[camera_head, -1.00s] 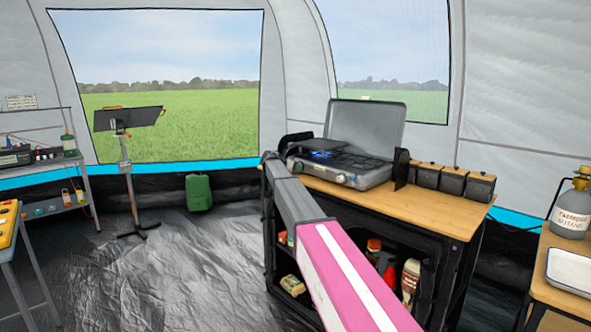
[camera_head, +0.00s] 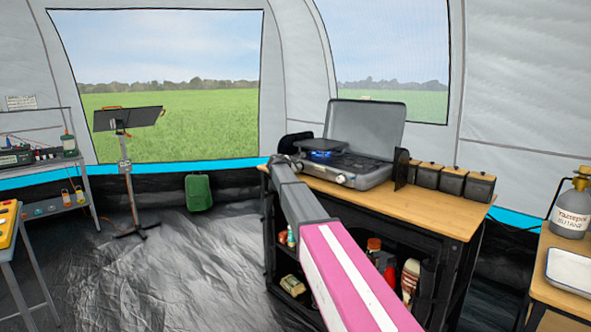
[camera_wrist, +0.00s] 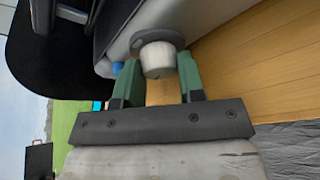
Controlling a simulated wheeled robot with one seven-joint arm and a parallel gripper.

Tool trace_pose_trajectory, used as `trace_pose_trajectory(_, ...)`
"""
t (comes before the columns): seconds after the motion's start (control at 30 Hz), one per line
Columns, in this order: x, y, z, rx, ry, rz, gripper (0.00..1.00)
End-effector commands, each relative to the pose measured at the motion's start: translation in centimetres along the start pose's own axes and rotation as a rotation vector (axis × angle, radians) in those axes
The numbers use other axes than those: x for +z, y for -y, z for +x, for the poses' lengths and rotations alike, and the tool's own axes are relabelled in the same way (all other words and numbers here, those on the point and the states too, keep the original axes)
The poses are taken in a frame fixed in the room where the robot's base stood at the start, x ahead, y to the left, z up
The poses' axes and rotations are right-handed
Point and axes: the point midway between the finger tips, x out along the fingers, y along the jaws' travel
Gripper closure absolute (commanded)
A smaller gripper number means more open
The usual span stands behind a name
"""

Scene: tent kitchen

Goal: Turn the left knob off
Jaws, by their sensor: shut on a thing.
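The camping stove (camera_head: 365,124) stands on a wooden counter with its grey lid up. A blue flame (camera_head: 320,155) shows under a dark flat pan on the left burner. One front knob (camera_head: 340,179) shows in the head view; the left end of the stove front is partly hidden by my arm. In the wrist view a pale round knob (camera_wrist: 157,62) on the stove front sits between the green fingers of my gripper (camera_wrist: 158,80). My gripper is shut on this knob.
The wooden counter (camera_head: 425,205) has several dark canisters (camera_head: 452,182) right of the stove. Its open shelves below hold bottles. A side table with a gas bottle (camera_head: 572,207) stands at the right.

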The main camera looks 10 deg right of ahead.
Motion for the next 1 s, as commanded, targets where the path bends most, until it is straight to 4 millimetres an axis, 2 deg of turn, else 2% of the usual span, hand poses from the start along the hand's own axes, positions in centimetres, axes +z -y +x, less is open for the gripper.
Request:
trace_pose_trajectory(0.3,0.03,0.3,-0.08,0.024,-0.003,0.072,0.88)
trace_pose_trajectory(0.7,0.02,0.35,-0.07,0.025,-0.003,0.078,0.88)
trace_pose_trajectory(0.73,0.03,0.35,-0.07,0.025,-0.003,0.078,0.61)
trace_pose_trajectory(0.8,0.02,0.32,-0.07,0.026,-0.004,0.077,0.4)
trace_pose_trajectory(1.0,-0.01,0.3,-0.03,0.026,-0.004,0.077,0.4)
